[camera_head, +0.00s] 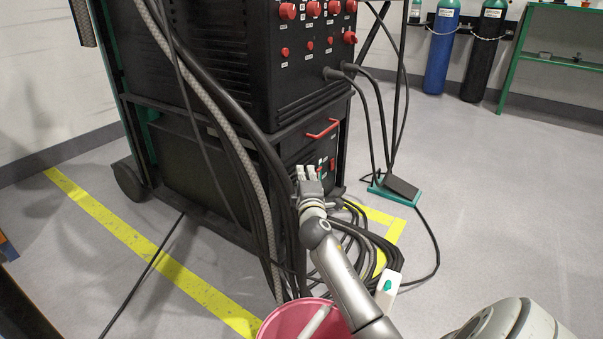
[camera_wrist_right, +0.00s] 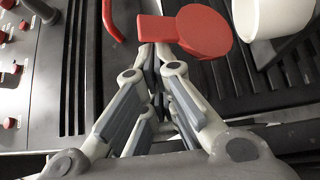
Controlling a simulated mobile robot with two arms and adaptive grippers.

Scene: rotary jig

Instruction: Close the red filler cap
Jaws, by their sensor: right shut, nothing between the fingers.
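The red filler cap (camera_wrist_right: 203,32) shows in the right wrist view as a round disc with a square tab on its left. A white cylindrical neck (camera_wrist_right: 262,16) stands to its right, and the cap lies beside it, not over it. My right gripper (camera_wrist_right: 153,52) is shut and empty, its fingertips just below the tab; I cannot tell whether they touch. In the head view my right gripper (camera_head: 309,174) is in front of the lower unit of the black machine (camera_head: 215,170). I cannot make out the cap there. My left gripper is not in view.
A red handle (camera_head: 322,129) is above the gripper on the machine. Thick hoses (camera_head: 262,205) hang left of the gripper, and coiled cables (camera_head: 365,240) lie below. A pink bucket (camera_head: 280,324) is at the bottom. A foot pedal (camera_head: 398,188) stands to the right, with open floor beyond.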

